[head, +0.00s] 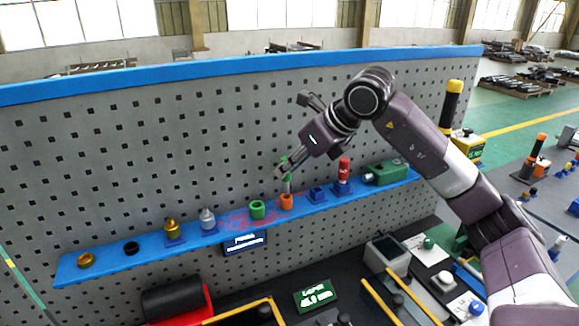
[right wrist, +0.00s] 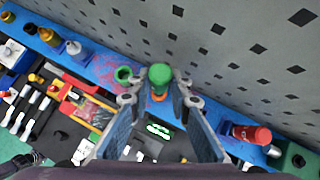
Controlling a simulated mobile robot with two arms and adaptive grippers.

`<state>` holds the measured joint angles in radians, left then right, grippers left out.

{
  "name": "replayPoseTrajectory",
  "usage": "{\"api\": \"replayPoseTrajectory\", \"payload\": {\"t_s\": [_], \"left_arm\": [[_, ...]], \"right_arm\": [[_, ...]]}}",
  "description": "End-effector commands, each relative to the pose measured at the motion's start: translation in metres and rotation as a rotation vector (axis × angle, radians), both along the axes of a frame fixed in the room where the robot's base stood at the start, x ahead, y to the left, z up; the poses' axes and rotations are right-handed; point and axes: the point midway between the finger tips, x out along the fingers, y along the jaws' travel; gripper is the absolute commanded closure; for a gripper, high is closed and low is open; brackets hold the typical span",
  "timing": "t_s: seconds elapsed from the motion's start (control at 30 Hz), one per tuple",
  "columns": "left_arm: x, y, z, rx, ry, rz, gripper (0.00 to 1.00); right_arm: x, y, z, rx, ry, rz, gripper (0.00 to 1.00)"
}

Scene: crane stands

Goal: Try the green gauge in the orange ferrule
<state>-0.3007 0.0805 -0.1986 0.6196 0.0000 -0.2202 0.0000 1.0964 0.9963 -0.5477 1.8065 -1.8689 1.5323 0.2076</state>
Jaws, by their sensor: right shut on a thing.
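The green gauge (head: 284,161) has a green top and a thin grey lower part. It stands upright in my right gripper (head: 282,172), which is shut on it. The orange ferrule (head: 286,202) sits on the blue shelf directly below. The gauge's lower end is close to the ferrule's top; I cannot tell whether it enters the hole. In the right wrist view the gauge's green top (right wrist: 160,74) lies between the fingertips of the right gripper (right wrist: 160,96) and hides most of the orange ferrule (right wrist: 158,98). My left gripper is not in view.
The blue shelf (head: 110,266) runs along a grey perforated panel. A green ring (head: 257,209) stands just left of the ferrule. A blue block (head: 317,194) and a red-topped piece (head: 344,170) stand to the right. Brass and silver pieces stand further left.

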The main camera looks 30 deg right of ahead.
Motion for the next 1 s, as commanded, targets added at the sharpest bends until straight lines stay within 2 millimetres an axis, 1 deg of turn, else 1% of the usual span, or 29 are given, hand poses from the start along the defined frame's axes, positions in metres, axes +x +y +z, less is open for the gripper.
{"api": "replayPoseTrajectory", "payload": {"t_s": [1.0], "left_arm": [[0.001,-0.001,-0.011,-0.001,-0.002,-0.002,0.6]], "right_arm": [[0.0,0.0,-0.014,0.0,0.0,0.0,1.0]]}}
